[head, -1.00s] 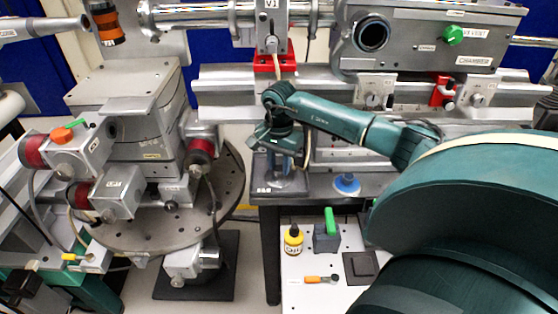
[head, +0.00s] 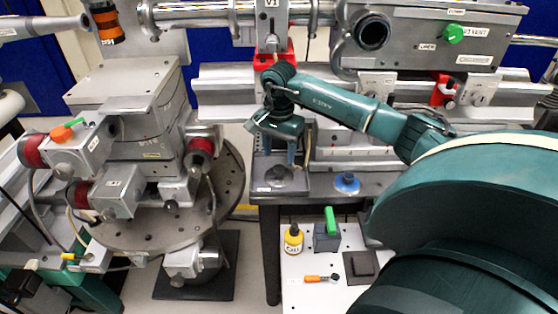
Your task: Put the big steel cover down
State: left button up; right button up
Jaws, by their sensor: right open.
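The big steel cover (head: 278,178) appears as a grey round piece with a raised middle. It lies on a dark labelled pad at the left end of the grey bench, below the chamber. My right gripper (head: 281,155) is above it, pointing down, open and empty, with a visible gap between its fingers and the cover. The chamber (head: 412,42) shows a dark round open port (head: 372,32) facing me. My left gripper is not in view.
A small blue-topped piece (head: 347,184) sits right of the cover. Below, a white cart (head: 310,262) carries a yellow bottle (head: 293,238), a green-handled block (head: 326,236) and an orange-handled tool (head: 318,278). A stage stack (head: 150,115) on a round perforated plate stands left.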

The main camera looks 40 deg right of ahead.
aim_at(279, 168)
notch_tip(279, 168, up, 8)
jog(key=s+a+f+m+y, duration=0.1)
jog(key=a+f+y, duration=0.3)
jog(key=a, duration=0.6)
jog(key=s+a+f+m+y, duration=0.15)
jog(key=a+f+y, duration=0.25)
jog(key=a, duration=0.7)
jog(key=s+a+r+m+t+y, duration=0.2)
jog(key=a+m+t+y, duration=0.35)
jog(key=m, duration=0.55)
jog(key=s+a+r+m+t+y, duration=0.2)
jog(key=a+m+t+y, duration=0.35)
jog(key=m, duration=0.65)
jog(key=s+d+f+m+h, duration=0.2)
jog(key=s+f+m+h, duration=0.3)
jog(key=m, duration=0.9)
jog(key=s+d+f+m+h, duration=0.3)
jog(key=s+f+m+h, duration=0.3)
jog(key=f+m+h, duration=0.4)
notch_tip(279, 168, down, 2)
jog(key=m, duration=0.5)
jog(key=shift+s+f, duration=0.2)
jog(key=shift+s, duration=0.1)
